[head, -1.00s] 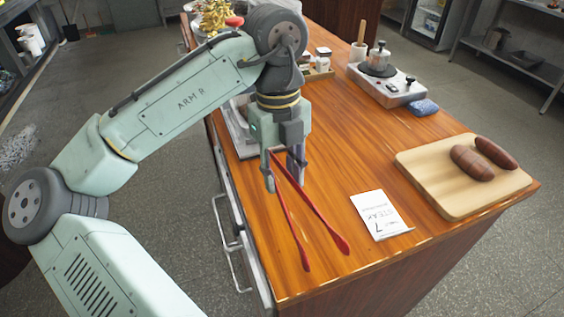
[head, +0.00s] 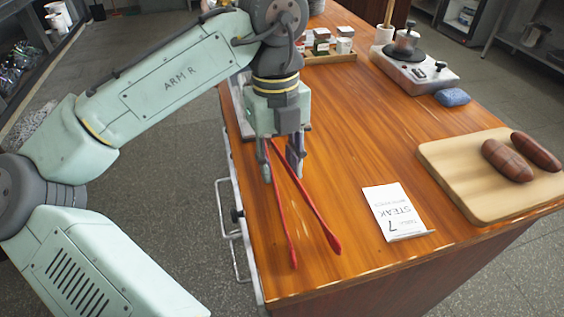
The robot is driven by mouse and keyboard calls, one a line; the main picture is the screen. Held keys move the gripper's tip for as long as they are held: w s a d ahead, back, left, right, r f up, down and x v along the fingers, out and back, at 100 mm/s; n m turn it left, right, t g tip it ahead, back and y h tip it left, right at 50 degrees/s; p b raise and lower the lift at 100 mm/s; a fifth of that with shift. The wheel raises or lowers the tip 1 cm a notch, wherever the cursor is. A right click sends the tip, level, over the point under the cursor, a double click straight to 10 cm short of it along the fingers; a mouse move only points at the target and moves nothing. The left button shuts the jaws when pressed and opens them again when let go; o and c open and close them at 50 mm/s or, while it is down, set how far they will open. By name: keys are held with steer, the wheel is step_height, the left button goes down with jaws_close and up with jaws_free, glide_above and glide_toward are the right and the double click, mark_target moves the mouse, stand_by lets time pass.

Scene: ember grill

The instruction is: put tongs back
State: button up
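The red tongs (head: 308,203) hang point-down and splayed from my gripper (head: 281,172), with their two arms spread toward the near left part of the wooden counter. The gripper's fingers straddle the top end of the tongs, whose joint is partly hidden between them. I cannot tell for certain whether the tips touch the counter top. My gripper is above the left edge of the counter.
Drawer handles (head: 232,245) stick out at left.

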steer(key=shift+f, duration=0.2)
steer(key=o, duration=0.6)
steer(key=shift+r, duration=0.15)
steer(key=r, duration=0.8)
steer(key=w+r, duration=0.1)
steer(key=r, duration=0.3)
steer(key=shift+a+p, duration=0.2)
steer(key=shift+p, duration=0.1)
